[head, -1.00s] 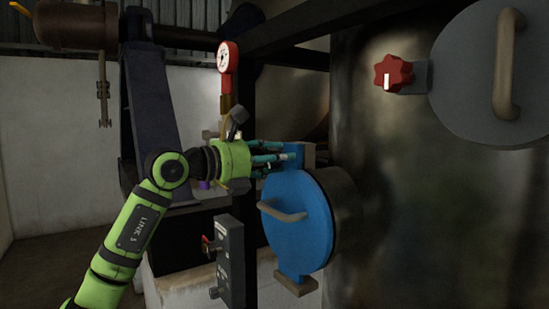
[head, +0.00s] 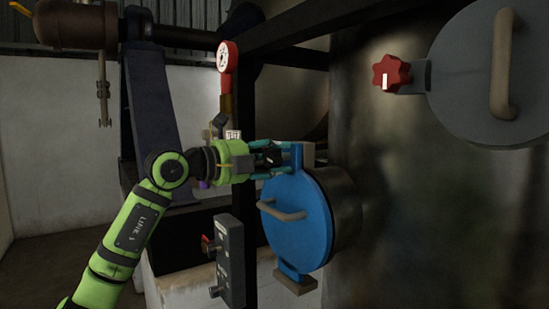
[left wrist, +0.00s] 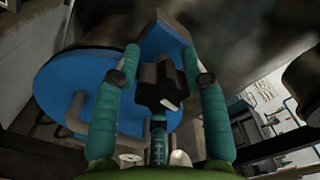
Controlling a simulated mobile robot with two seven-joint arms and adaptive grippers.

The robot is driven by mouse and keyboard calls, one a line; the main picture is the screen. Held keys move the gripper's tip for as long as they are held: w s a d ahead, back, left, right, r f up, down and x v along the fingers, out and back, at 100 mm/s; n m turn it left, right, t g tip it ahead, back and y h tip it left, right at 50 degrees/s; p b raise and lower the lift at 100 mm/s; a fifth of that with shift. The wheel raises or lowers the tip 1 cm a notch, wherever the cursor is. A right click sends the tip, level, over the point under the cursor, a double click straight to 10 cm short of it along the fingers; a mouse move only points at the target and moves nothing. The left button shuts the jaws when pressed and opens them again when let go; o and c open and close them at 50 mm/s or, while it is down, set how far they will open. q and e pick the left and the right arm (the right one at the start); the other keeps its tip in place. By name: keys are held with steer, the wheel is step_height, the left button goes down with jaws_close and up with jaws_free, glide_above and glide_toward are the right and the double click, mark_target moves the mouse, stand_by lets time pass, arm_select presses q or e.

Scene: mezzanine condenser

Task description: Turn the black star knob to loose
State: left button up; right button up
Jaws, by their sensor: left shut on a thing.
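The black star knob (left wrist: 158,84) sits at the upper tab of the round blue door (head: 296,220). It carries a small white mark, seen at its lower right in the left wrist view. In the head view the knob (head: 272,156) shows between the teal fingers of my left gripper (head: 274,158). My left gripper (left wrist: 160,84) is shut on the knob, with fingers on both sides and a third finger below it in the wrist view. The exact finger contact is partly hidden. My right gripper is not in view.
A red star knob (head: 391,73) is beside a grey hatch (head: 470,90) at upper right. A red-rimmed gauge (head: 227,57) stands behind my left wrist. A dark switch box (head: 231,262) is below it. The blue door's beige handle (head: 282,212) juts out below my fingers.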

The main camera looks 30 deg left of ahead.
arm_select(q)
steer(key=n, duration=0.4)
steer(key=shift+s+a+r+n, duration=0.15)
steer(key=shift+a+r+n, duration=0.05)
steer(key=shift+r+n, duration=0.2)
steer(key=n, duration=0.5)
steer(key=shift+f, duration=0.1)
steer(key=n, duration=0.6)
steer(key=shift+d+f+n, duration=0.15)
steer(key=shift+f+n, duration=0.1)
steer(key=shift+n, duration=0.15)
steer(key=n, duration=0.3)
steer(key=shift+d+f, duration=0.1)
steer(key=shift+f, duration=0.1)
steer(key=shift+f+n, duration=0.1)
steer(key=shift+n, duration=0.3)
steer(key=shift+f, duration=0.15)
steer(key=o, duration=1.1)
steer(key=shift+o, duration=0.2)
steer(key=shift+w, duration=0.25)
steer(key=shift+s, duration=0.1)
